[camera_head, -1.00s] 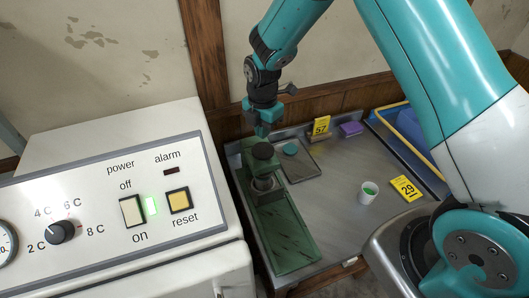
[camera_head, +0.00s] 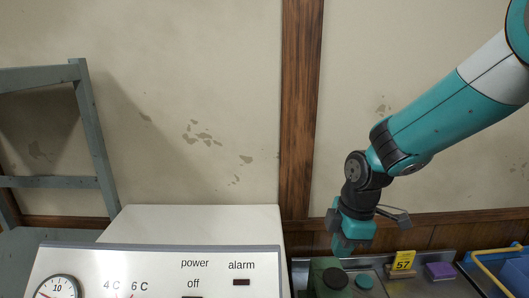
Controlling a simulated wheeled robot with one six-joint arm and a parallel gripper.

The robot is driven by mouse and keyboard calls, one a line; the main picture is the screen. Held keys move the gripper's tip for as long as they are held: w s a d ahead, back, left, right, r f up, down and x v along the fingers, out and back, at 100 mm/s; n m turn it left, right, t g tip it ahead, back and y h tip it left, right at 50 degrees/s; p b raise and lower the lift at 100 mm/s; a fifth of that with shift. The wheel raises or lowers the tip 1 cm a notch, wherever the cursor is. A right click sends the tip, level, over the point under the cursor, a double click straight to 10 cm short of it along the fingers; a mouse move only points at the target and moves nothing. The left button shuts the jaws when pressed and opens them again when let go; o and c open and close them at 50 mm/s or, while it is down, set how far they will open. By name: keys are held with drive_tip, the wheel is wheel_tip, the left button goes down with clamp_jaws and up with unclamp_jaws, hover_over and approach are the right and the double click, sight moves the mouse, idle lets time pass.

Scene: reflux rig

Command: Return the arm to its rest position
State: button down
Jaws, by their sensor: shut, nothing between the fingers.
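My arm reaches in from the upper right of the head view, and my gripper (camera_head: 343,244) hangs at its end, pointing down. It is shut and empty. It is over the back of the metal bench, just above a dark green piece of equipment with a dark round top (camera_head: 335,279). I cannot tell the exact gap between them.
The white control unit (camera_head: 190,225) with its dial and labels stands left of the gripper. A blue-grey frame (camera_head: 90,130) stands far left. Wall space above is clear.

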drive_tip(key=s+r+m+y+b, duration=0.1)
drive_tip(key=s+m, duration=0.2)
drive_tip(key=s, duration=0.4)
drive_tip(key=s+a+r+m+b, duration=0.1)
drive_tip(key=s+r+m+b, duration=0.1)
drive_tip(key=s+m, duration=0.2)
drive_tip(key=s+a+r+m+y+b, duration=0.1)
drive_tip(key=s+m, duration=0.3)
drive_tip(key=s, duration=0.6)
drive_tip(key=shift+s+r+y+b, duration=0.35)
drive_tip(key=shift+r+b, duration=0.25)
drive_tip(key=shift+b, duration=0.15)
drive_tip(key=shift+d, duration=0.1)
